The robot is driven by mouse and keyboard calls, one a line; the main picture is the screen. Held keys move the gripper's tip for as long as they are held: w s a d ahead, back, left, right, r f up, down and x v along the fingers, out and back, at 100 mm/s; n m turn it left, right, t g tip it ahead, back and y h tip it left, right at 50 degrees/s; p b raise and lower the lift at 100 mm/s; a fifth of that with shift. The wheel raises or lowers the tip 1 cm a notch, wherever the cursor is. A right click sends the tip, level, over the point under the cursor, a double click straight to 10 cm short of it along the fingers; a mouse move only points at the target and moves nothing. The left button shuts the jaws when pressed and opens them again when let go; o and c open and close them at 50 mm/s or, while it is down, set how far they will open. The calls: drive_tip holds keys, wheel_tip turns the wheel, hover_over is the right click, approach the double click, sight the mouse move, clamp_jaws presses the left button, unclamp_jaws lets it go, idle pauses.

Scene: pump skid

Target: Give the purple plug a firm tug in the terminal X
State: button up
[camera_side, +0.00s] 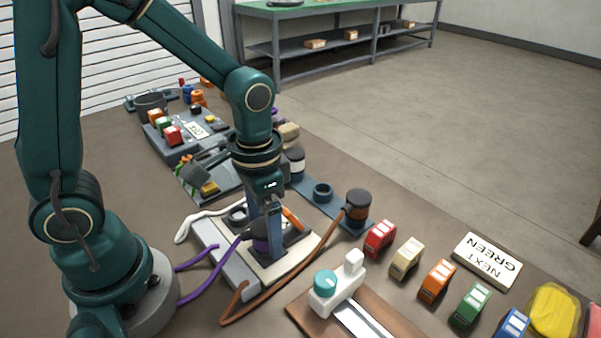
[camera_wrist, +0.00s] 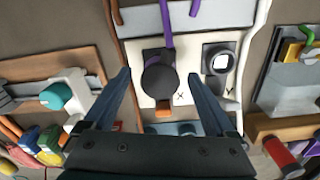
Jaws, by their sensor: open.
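The purple plug (camera_wrist: 158,82) sits in a dark square terminal on a pale panel (camera_wrist: 140,62). Seen from above, its top is round and dark, and a purple cable (camera_wrist: 167,22) runs from it. My gripper (camera_wrist: 158,76) is open, with one finger on each side of the plug and visible gaps between. In the side view, my gripper (camera_side: 264,224) points down over the panel, and the plug (camera_side: 259,232) shows partly behind a finger. Small X-like marks are on the panel beside the plug. A second dark terminal (camera_wrist: 218,62) with a white ring is to the right.
An orange piece (camera_side: 292,218) lies close to the fingers. A brown cable (camera_side: 290,285) curves around the panel, and a white cable (camera_side: 190,222) lies behind it. A white device with a teal knob (camera_side: 325,281) stands in front. Coloured blocks (camera_side: 437,278) line the right.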

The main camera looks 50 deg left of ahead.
drive_tip(key=shift+f, duration=0.7)
clamp_jaws()
